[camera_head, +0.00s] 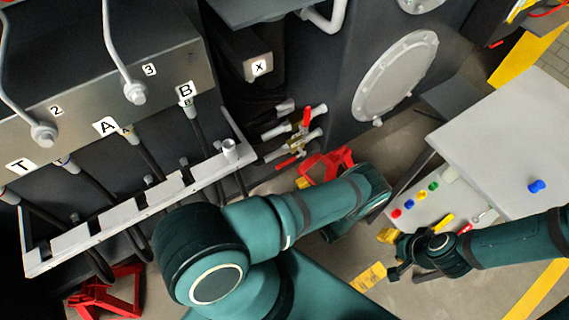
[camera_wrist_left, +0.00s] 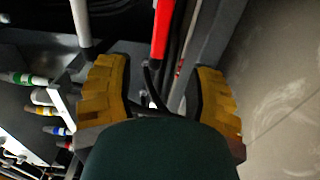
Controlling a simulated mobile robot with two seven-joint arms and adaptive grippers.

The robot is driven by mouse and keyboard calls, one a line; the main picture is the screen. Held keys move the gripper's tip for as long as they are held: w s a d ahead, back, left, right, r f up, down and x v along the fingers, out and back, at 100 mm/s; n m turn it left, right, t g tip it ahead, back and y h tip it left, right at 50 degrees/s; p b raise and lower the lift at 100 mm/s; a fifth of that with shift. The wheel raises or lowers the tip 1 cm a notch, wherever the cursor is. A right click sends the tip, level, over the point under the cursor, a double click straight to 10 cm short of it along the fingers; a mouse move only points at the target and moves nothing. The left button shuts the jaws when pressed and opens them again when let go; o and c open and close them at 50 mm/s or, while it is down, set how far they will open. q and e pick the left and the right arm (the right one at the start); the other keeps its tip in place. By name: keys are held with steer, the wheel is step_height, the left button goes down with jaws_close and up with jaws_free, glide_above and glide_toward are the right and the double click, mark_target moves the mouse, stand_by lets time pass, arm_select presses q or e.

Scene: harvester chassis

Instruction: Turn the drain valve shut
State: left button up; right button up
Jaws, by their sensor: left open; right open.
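Two small valves with red levers sit on pale pipe stubs at the machine's side in the head view, an upper red lever (camera_head: 306,118) and a lower red lever (camera_head: 287,161). I cannot tell which is the drain valve. In the left wrist view a red lever (camera_wrist_left: 162,30) stands beyond the gap between the yellow fingers of my left gripper (camera_wrist_left: 165,95), which is open. I see no contact. In the head view my left gripper is mostly hidden by its own arm; a bit of yellow (camera_head: 303,183) shows. My right gripper (camera_head: 378,256) is open and empty, below the grey table.
A red stand (camera_head: 330,163) is close beside my left forearm. A grey table (camera_head: 510,125) with tools and coloured knobs stands at the right. A rail (camera_head: 130,208) with hoses lies at the left. In the left wrist view, coloured hose ends (camera_wrist_left: 45,112) are at the left.

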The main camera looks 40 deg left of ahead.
mark_target(285, 165)
arm_select(q)
steer(key=b+x, duration=0.1)
steer(key=x, duration=0.9)
steer(key=shift+w+a, duration=0.15)
steer(key=shift+a, duration=0.05)
steer(key=shift+r, duration=0.1)
jaws_close()
